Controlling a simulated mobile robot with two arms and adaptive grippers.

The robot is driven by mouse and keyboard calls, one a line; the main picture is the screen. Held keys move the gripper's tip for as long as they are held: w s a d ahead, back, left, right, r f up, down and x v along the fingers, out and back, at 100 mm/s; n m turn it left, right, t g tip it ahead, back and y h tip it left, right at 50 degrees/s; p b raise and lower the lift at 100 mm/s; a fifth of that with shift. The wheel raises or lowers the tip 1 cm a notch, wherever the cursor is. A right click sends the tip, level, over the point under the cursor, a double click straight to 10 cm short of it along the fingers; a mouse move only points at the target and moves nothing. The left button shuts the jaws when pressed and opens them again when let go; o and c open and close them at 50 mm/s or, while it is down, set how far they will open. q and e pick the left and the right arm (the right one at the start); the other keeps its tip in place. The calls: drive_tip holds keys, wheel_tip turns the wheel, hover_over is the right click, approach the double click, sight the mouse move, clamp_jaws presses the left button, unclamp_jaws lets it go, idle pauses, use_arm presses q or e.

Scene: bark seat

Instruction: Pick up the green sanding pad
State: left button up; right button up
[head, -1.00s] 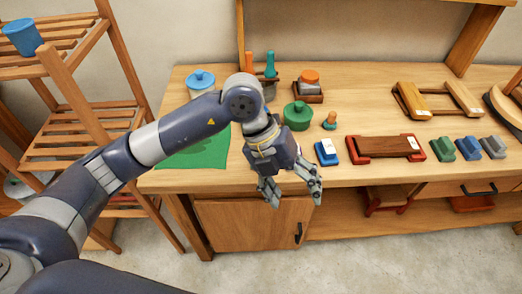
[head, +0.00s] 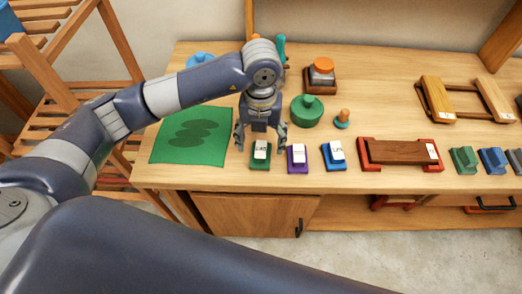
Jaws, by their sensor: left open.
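A small green pad with a white label on top (head: 259,163) lies near the front edge of the bench, just right of the green mat. My left gripper (head: 261,142) points down over it with its fingers spread, one to each side in the picture. The gripper is open and empty; I cannot tell whether its fingertips touch the pad or the bench. Another green block (head: 463,160), without a visible label, sits farther right on the bench. My right gripper is not in view.
A purple pad (head: 297,160) sits close on the right, then a blue pad (head: 334,156) and a red-ended wooden block (head: 400,152). A green round pot (head: 306,112) stands behind. The green mat (head: 190,137) lies left. A wooden rack (head: 75,75) stands beside the bench.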

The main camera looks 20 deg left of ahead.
sight(261, 149)
use_arm(q)
drive_tip(key=shift+f, duration=0.3)
drive_tip(key=f, duration=0.1)
drive_tip(key=f+p, duration=0.1)
drive_tip(key=f, duration=0.1)
drive_tip(key=f+p, duration=0.1)
drive_tip(key=f, duration=0.1)
drive_tip(key=shift+w+a, duration=0.15)
drive_tip(key=shift+w, duration=0.15)
drive_tip(key=shift+f, duration=0.1)
drive_tip(key=shift+c, duration=0.5)
drive_tip(key=c, duration=1.1)
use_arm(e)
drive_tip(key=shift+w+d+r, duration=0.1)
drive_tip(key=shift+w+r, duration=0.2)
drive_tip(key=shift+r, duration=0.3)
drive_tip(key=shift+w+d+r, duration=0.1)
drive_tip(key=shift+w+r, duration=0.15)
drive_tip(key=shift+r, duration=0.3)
